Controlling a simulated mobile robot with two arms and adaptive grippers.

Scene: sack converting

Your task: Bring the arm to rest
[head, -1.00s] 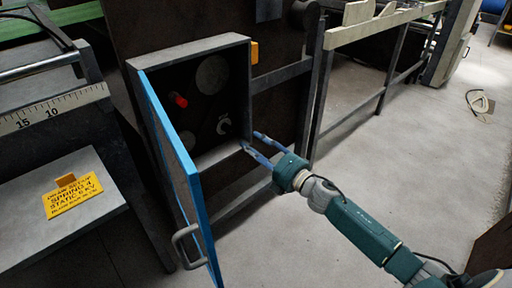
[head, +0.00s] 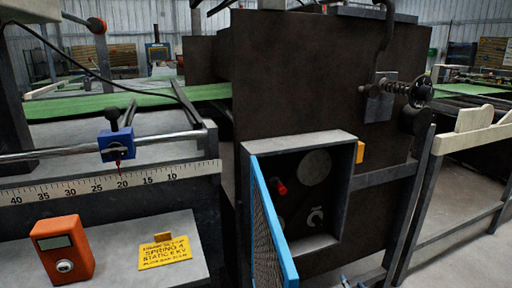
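My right gripper (head: 353,283) shows only as two blue fingertips at the bottom edge of the head view. The tips stand apart with nothing seen between them, and the rest of that arm is out of frame. They are just below and to the right of an open grey control box (head: 345,195). My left gripper is not in view.
The box's blue-edged door (head: 272,225) stands open toward me; inside are a red knob (head: 281,188) and round dials. On the left are a ruler bar (head: 100,183), an orange meter (head: 62,248) and a yellow sign (head: 163,252) on a grey shelf. A rail frame (head: 470,137) stands right.

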